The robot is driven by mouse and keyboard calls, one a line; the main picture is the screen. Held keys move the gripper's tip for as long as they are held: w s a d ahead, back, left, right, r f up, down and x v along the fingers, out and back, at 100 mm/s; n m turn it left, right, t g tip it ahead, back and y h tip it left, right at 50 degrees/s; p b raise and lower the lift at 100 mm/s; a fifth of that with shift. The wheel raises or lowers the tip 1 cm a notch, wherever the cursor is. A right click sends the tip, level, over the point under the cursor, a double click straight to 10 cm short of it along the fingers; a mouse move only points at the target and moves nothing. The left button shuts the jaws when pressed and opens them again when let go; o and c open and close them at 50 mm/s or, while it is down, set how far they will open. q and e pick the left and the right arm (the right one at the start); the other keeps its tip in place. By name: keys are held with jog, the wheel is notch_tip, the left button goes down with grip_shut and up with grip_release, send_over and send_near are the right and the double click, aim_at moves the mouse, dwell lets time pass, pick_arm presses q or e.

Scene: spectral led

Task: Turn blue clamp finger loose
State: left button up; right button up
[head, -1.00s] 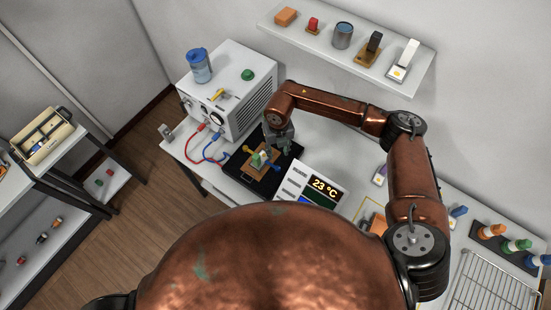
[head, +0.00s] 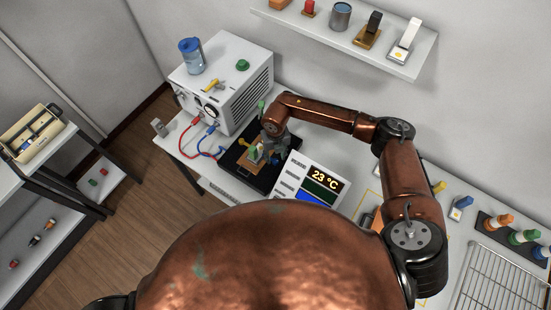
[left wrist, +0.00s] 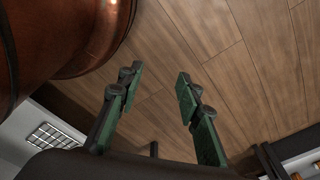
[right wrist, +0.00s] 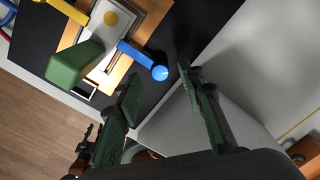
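The blue clamp finger (right wrist: 143,60) shows in the right wrist view as a blue bar with a round blue end, beside a white block with a yellow dot (right wrist: 110,20) on a wooden base (right wrist: 150,12). A yellow clamp finger (right wrist: 65,10) lies on the other side, and a green block (right wrist: 75,65) stands on the fixture. My right gripper (right wrist: 158,85) is open and empty, with the blue finger's round end just beyond its fingertips, seemingly apart. In the head view it (head: 276,150) hangs over the fixture's right side. My left gripper (left wrist: 158,78) is open and empty above the floor.
The fixture sits on a black tray (head: 237,160) on the white bench. A white power box (head: 230,80) with red and blue cables stands behind it. A display reading 23 °C (head: 312,185) stands close on the right. A shelf (head: 400,58) hangs above.

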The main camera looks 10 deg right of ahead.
aim_at(276, 162)
jog(key=shift+s+f, duration=0.1)
jog(key=shift+f, duration=1.2)
pick_arm(q)
jog(key=shift+s+a+r, duration=0.1)
jog(key=shift+s, duration=0.8)
pick_arm(e)
jog(key=shift+c, duration=0.6)
pick_arm(q)
jog(key=shift+w, duration=0.25)
pick_arm(e)
grip_shut()
